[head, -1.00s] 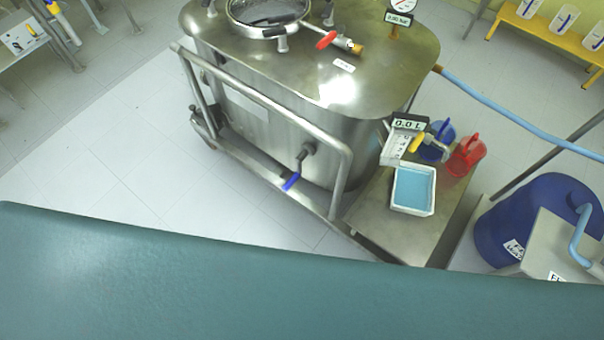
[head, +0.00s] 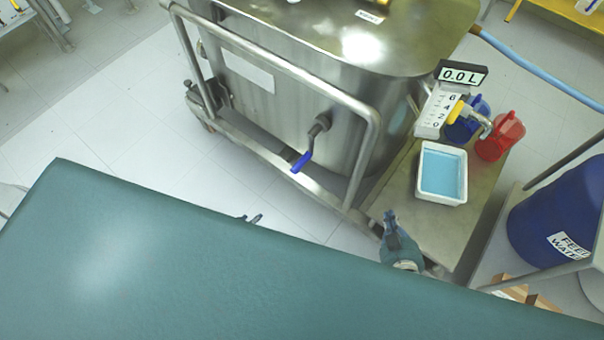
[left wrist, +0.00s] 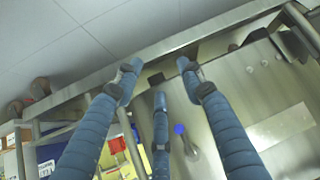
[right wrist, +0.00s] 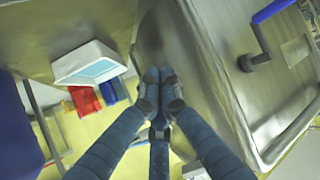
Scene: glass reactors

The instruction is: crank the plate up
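A blue-handled lever (head: 302,161) juts from the side of the steel tank (head: 335,95); it also shows in the right wrist view (right wrist: 265,40). I cannot tell which part is the plate; a low steel platform (head: 400,205) stands beside the tank. My left gripper (head: 252,218) barely shows above the teal surface, below the lever; in the left wrist view its fingers (left wrist: 160,80) are spread and empty. My right gripper (head: 391,225) is over the platform's near edge, clear of the lever; in the right wrist view its fingertips (right wrist: 160,80) are together with nothing visible between them.
A tubular steel rail (head: 285,75) runs in front of the tank. The platform holds a white tray (head: 430,197) with blue inside, and red (head: 497,140) and blue (head: 465,127) jugs stand behind it. A large teal surface (head: 200,260) covers the foreground. A blue drum (head: 550,220) stands right.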

